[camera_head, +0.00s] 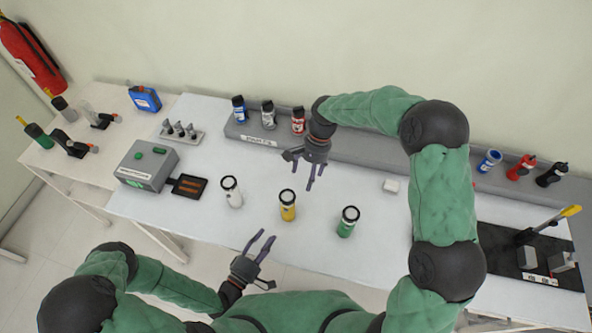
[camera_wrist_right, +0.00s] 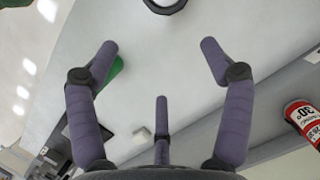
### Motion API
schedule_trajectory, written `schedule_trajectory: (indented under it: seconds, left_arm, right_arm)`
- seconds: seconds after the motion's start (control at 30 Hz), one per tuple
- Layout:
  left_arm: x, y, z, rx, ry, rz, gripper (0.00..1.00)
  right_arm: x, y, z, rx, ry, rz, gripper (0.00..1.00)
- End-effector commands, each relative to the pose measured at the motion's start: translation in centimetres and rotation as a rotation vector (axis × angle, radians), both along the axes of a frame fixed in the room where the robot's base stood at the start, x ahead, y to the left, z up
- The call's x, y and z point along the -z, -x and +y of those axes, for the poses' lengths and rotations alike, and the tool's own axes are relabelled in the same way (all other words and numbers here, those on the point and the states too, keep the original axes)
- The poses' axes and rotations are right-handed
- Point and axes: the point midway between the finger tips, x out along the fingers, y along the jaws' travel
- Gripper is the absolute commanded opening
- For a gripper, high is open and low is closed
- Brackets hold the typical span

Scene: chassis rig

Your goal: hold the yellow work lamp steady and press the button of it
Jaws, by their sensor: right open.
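The yellow work lamp (camera_head: 288,209) stands upright near the middle of the white table, between a white lamp (camera_head: 232,195) and a green lamp (camera_head: 346,226). My left gripper (camera_head: 269,258) is open and empty, in front and to the left of the yellow lamp, apart from it. My right gripper (camera_head: 308,178) is open and empty above the table, behind the yellow lamp in the head view. In the right wrist view its fingers (camera_wrist_right: 160,75) are spread with nothing between them. A dark ring (camera_wrist_right: 166,5) is cut off at that view's top edge; I cannot tell whose it is. The lamp's button cannot be made out.
A grey shelf (camera_head: 375,160) with several coloured canisters runs along the back. A grey box (camera_head: 147,166) with a black tray stands at the left. A black board with a yellow-handled lever (camera_head: 570,212) is at the right. A small white block (camera_head: 391,186) lies behind the green lamp.

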Motion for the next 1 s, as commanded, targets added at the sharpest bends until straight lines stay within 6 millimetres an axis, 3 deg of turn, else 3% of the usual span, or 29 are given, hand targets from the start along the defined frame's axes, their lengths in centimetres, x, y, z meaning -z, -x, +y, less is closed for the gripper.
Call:
schedule_trajectory:
  seconds: [0.1, 0.33, 1.0]
  left_arm:
    - [0.0, 0.0, 0.0, 0.0, 0.0, 0.0, 0.39]
    - [0.0, 0.0, 0.0, 0.0, 0.0, 0.0, 0.39]
    - [0.0, 0.0, 0.0, 0.0, 0.0, 0.0, 0.39]
  right_arm:
    - [-1.5, 0.1, 2.6, 0.083, -0.015, 0.049, 0.8]
    - [-1.8, 0.4, 4.1, 0.137, -0.024, 0.085, 0.8]
    - [6.8, 3.1, 6.4, 0.135, -0.023, 0.083, 0.8]
